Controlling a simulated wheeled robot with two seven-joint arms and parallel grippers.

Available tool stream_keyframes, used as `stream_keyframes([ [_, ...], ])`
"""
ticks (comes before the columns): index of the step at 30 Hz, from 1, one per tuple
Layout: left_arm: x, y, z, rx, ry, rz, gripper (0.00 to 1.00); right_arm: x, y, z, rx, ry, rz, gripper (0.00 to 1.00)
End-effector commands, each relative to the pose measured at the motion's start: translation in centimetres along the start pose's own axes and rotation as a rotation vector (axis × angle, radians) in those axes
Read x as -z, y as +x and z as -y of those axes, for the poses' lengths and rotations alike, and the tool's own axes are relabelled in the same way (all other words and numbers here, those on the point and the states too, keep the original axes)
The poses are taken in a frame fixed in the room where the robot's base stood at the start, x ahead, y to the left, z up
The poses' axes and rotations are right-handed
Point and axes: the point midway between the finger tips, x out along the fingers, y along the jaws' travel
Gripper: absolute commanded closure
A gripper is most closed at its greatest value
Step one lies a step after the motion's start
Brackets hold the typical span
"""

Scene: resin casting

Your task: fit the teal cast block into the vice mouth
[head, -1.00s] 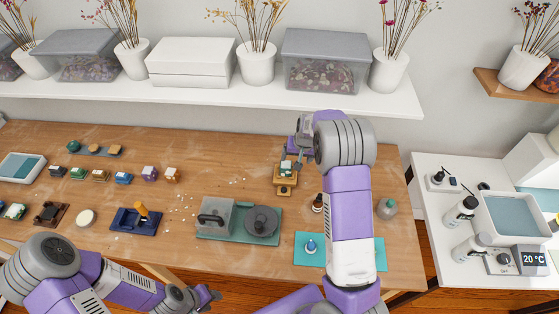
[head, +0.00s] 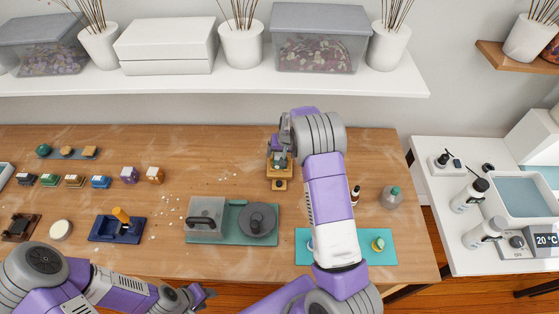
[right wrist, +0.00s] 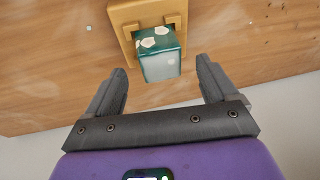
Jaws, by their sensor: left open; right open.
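The teal cast block (right wrist: 160,56), with pale hexagon flecks on top, sits upright at the mouth of the tan vice (right wrist: 122,14), between its two prongs, in the right wrist view. How deep it sits is not clear. The vice also shows in the head view (head: 279,184), where the block is mostly covered by my right gripper (head: 282,156). My right gripper's fingers (right wrist: 161,88) are open, one to each side of the block and apart from it, with the block just beyond the tips. My left gripper (head: 208,295) is open and empty at the table's front edge.
A turquoise mat (head: 350,259) is partly under that arm. A blue holder (head: 117,230) and several small blocks stand left. A glass bottle (head: 391,197) stands right.

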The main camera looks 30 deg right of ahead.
Motion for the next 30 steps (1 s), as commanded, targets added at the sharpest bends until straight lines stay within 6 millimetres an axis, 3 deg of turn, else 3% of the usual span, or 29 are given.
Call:
stream_keyframes([
  [5,0.0,0.1,0.0,0.0,0.0,0.0,0.57,0.0,2.2,0.0,0.0,0.0,0.002,0.14],
  [13,0.0,0.1,0.0,0.0,0.0,0.0,0.57,0.0,2.3,0.0,0.001,0.0,0.0,0.14],
  [26,0.0,0.1,0.1,0.0,0.0,0.0,0.57,0.0,2.3,0.0,0.0,0.0,0.0,0.79],
  [30,0.0,0.1,0.1,0.0,0.0,0.0,0.57,0.0,2.3,0.0,0.001,0.0,0.0,0.79],
])
